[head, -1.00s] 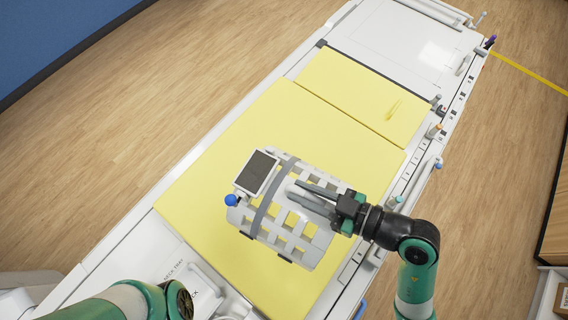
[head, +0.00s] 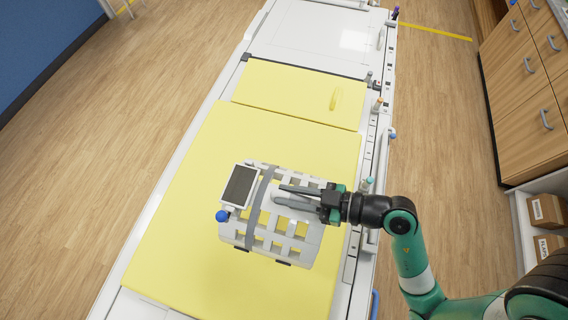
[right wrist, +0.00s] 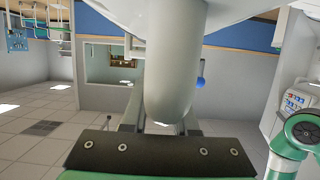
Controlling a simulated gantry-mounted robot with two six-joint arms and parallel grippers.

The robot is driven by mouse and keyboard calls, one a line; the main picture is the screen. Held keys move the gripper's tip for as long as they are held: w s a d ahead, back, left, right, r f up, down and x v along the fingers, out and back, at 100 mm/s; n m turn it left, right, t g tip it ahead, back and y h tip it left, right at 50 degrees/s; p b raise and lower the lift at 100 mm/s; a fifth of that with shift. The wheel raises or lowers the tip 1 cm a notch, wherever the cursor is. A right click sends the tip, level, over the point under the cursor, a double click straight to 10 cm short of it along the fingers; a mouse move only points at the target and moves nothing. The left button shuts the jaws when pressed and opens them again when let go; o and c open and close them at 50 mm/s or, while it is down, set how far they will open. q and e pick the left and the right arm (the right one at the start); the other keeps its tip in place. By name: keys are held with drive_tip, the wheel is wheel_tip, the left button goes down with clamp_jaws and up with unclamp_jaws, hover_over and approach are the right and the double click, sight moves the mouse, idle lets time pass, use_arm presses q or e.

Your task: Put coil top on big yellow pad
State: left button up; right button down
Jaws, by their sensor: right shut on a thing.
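The coil top (head: 288,240), a white open lattice shell with a grey strap, a dark-screened box and a blue knob, is over the big yellow pad (head: 190,240). I cannot tell whether it touches the pad. My right gripper (head: 280,196) is shut on the coil top's upper side, reaching in from the right. In the right wrist view a rounded pale part of the coil top (right wrist: 175,80) fills the space between the fingers, with the blue knob behind it. My left gripper is not in view.
A smaller yellow pad (head: 290,95) lies farther up the white table (head: 315,35). Coloured knobs line the table's right rail. Wooden drawers (head: 530,90) and shelved boxes (head: 545,210) stand at right. The floor to the left is clear.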

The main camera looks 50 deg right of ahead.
drive_tip(key=b, duration=0.3)
hover_over(273, 168)
drive_tip(key=s+a, duration=0.1)
drive_tip(key=s, duration=0.2)
wheel_tip(273, 168, down, 4)
drive_tip(key=shift+r, duration=0.2)
drive_tip(key=w+f+b, duration=0.1)
drive_tip(key=w+d+f, duration=0.1)
drive_tip(key=f, duration=0.1)
drive_tip(key=w+f+b, duration=0.1)
drive_tip(key=shift+w+d+f+b, duration=0.25)
drive_tip(key=shift+d+f+b, duration=0.05)
drive_tip(key=shift+d+f, duration=0.1)
drive_tip(key=shift+w+f, duration=0.1)
drive_tip(key=shift+w, duration=0.1)
drive_tip(key=shift+w+d+f+b, duration=0.1)
drive_tip(key=shift+f+b, duration=0.5)
drive_tip(key=shift+f, duration=0.4)
drive_tip(key=shift+w+d+f+b, duration=0.1)
drive_tip(key=shift+f+b, duration=0.45)
drive_tip(key=shift+f, duration=0.4)
drive_tip(key=shift+r, duration=0.15)
drive_tip(key=c, duration=1.1)
unclamp_jaws()
drive_tip(key=shift+f, duration=0.25)
drive_tip(key=shift+c, duration=0.2)
drive_tip(key=o, duration=0.5)
drive_tip(key=shift+c, duration=0.2)
